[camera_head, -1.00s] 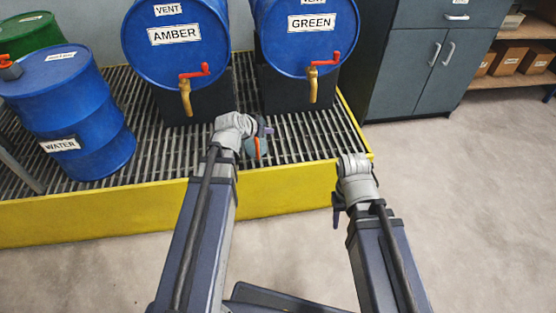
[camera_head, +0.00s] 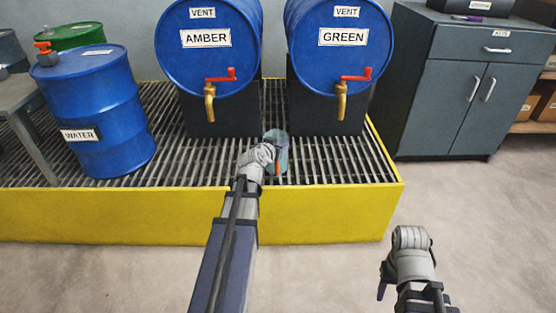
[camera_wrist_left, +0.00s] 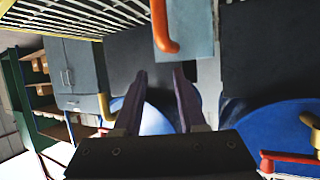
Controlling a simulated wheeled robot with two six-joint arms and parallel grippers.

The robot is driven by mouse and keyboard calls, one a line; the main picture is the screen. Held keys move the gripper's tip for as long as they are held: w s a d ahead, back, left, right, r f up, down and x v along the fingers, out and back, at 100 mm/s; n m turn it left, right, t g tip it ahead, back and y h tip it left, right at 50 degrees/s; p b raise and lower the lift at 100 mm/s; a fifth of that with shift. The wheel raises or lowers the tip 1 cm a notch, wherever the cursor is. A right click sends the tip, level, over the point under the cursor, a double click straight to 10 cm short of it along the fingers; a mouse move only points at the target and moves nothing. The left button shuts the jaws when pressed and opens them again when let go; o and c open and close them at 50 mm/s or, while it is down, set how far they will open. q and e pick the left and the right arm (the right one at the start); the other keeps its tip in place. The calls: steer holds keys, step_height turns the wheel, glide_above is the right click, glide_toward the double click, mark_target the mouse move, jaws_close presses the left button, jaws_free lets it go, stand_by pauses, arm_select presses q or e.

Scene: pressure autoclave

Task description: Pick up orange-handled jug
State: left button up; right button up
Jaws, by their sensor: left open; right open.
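The orange-handled jug (camera_head: 282,155) stands on the grating in front of the gap between the AMBER and GREEN drums, with a pale blue-grey body. My left wrist partly hides it in the head view. My left gripper (camera_head: 267,142) is at the jug's left side. In the left wrist view, the left gripper (camera_wrist_left: 160,82) has its two dark fingers apart and nothing between them. The jug's orange handle (camera_wrist_left: 164,30) and body (camera_wrist_left: 193,30) lie beyond the fingertips there. My right gripper (camera_head: 384,283) is open, over the floor at lower right, mostly hidden by its wrist.
The AMBER drum (camera_head: 207,60) and GREEN drum (camera_head: 338,60) lie on dark stands, with taps facing forward. A WATER drum (camera_head: 95,110) stands left on the grating. The yellow platform edge (camera_head: 320,213) crosses in front. A grey cabinet (camera_head: 440,110) stands right; the floor there is clear.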

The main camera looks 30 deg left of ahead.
arm_select(q)
steer(key=shift+b+x, duration=1.05)
steer(key=shift+x, duration=2.15)
steer(key=shift+d, duration=0.25)
steer(key=shift+c, duration=0.2)
steer(key=shift+s, duration=0.1)
jaws_close()
